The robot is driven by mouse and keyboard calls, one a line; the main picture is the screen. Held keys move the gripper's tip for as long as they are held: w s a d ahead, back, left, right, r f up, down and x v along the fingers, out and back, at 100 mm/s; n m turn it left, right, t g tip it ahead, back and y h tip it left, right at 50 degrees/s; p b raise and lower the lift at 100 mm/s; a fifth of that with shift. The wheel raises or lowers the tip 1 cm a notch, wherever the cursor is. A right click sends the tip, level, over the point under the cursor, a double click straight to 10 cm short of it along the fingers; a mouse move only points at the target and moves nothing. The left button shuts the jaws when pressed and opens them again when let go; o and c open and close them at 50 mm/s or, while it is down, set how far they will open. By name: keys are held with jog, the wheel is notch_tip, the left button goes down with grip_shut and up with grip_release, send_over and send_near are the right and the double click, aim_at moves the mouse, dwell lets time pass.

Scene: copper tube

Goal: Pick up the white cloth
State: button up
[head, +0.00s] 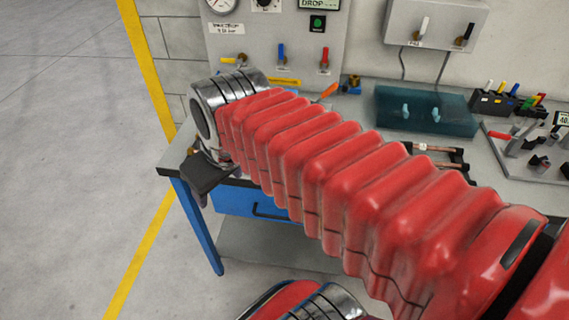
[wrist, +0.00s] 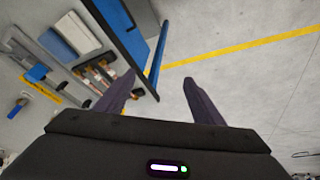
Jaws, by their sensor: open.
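A whitish folded cloth (wrist: 78,33) lies on the bench at the upper left of the wrist view, beside a blue folded cloth (wrist: 57,44). I do not see the white cloth in the head view, where my red arm covers much of the bench. My gripper (wrist: 160,77) is open and empty in the wrist view, its two dark fingers spread over the floor just off the bench edge. The white cloth is apart from the fingers, up and to the left. In the head view only a dark part of the gripper shows below the wrist.
The grey bench (head: 492,182) has a dark edge and a blue drawer (head: 240,203). Copper tubes (head: 432,149) lie in a holder on it. A teal box (head: 425,111) and tool racks (head: 495,102) stand behind. A gauge panel (head: 275,45) is at the back. Open floor lies left.

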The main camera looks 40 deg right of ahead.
jog(key=o, duration=0.3)
jog(key=w+d+n, duration=0.1)
jog(key=w+d, duration=0.1)
jog(key=d, duration=0.2)
jog(key=w+d+n+g, duration=0.1)
jog(key=w+d, duration=0.1)
jog(key=d, duration=0.2)
jog(key=w+d+n+g, duration=0.1)
jog(key=d, duration=0.3)
jog(key=shift+w+r, duration=0.25)
jog(key=shift+w, duration=0.15)
jog(key=shift+o, duration=0.2)
jog(key=w+d+f+n+g+y, duration=0.1)
jog(key=d+f+n, duration=0.1)
jog(key=d, duration=1.1)
jog(key=shift+d+f+n+g, duration=0.3)
jog(key=shift+f+n, duration=0.05)
jog(key=shift+n, duration=0.35)
jog(key=shift+f, duration=0.1)
jog(key=f, duration=0.8)
jog(key=shift+w+a, duration=0.35)
jog(key=shift+w, duration=0.05)
jog(key=shift+f, duration=0.15)
jog(key=shift+w+a+f, duration=0.1)
jog(key=shift+a+f, duration=0.05)
jog(key=shift+f, duration=1.15)
jog(key=shift+a+f, duration=0.1)
jog(key=shift+f, duration=1.2)
